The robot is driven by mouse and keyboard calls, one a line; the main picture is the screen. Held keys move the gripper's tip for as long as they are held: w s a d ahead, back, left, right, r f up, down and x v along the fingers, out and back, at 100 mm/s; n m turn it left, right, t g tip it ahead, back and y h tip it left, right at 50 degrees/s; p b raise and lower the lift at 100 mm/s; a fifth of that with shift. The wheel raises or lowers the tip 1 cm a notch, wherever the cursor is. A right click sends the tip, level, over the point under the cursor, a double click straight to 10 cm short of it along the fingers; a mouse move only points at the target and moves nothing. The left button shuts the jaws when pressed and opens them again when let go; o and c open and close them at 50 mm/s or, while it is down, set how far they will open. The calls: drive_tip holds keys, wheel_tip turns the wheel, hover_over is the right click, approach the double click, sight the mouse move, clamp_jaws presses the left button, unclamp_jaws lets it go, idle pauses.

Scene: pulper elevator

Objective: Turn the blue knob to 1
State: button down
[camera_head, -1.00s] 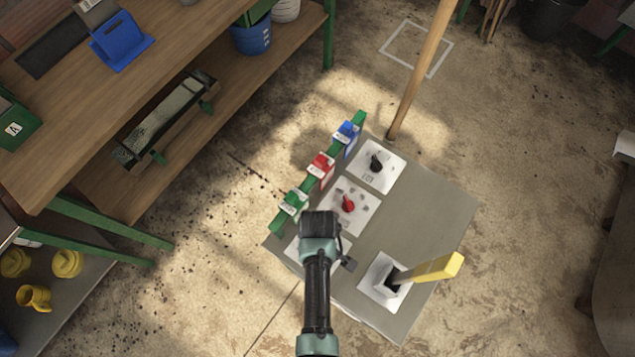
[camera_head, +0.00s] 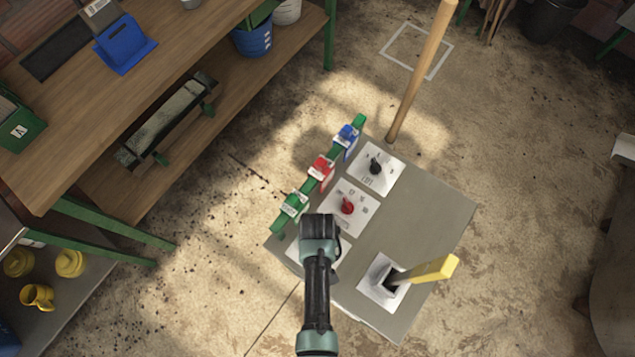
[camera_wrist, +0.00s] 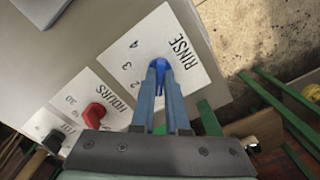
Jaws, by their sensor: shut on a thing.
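The blue knob (camera_wrist: 160,65) stands on a white plate (camera_wrist: 184,42) marked RINSE in the wrist view. My gripper (camera_wrist: 162,72) is shut on it, one blue-grey finger on each side. The figures 2, 3 and 4 show on the plate; no 1 is visible, and the fingers cover part of the plate. I cannot tell exactly where the knob points. In the head view my arm hides the knob, the fingers and much of this plate (camera_head: 299,248).
A red knob (camera_head: 347,207) on the HOURS plate and a black knob (camera_head: 376,167) sit farther along the grey panel (camera_head: 430,205). A yellow-handled lever (camera_head: 430,270) stands at right. Green, red and blue blocks line a green rail (camera_head: 279,222). A wooden pole (camera_head: 421,70) rises behind.

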drive_tip(key=shift+m, duration=0.8)
drive_tip(key=c, duration=0.9)
unclamp_jaws()
drive_tip(key=shift+r, duration=0.15)
wheel_tip(320, 180, up, 13)
drive_tip(key=shift+f+p, duration=0.15)
drive_tip(key=shift+p, duration=0.3)
